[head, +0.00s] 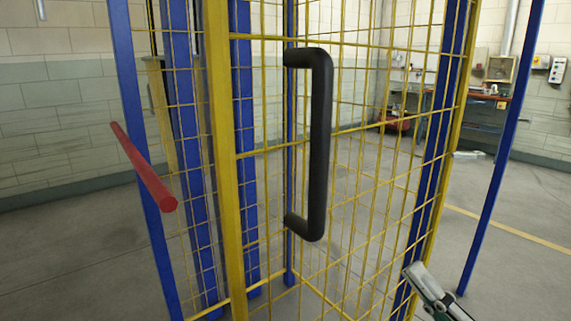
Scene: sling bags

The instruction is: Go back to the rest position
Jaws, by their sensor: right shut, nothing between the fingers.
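My right gripper (428,286) shows at the lower right of the head view, partly cut off by the bottom edge. It is shut and empty, in front of the yellow mesh door (238,185). The black door handle (320,145) is above and to the left of it, and the two are apart. My left gripper is not in view.
A red rod (145,170) sticks out at the left by a blue post (135,115). Another blue post (500,155) stands at the right. A workbench (470,97) is by the far wall. Bare grey floor lies at the left and right.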

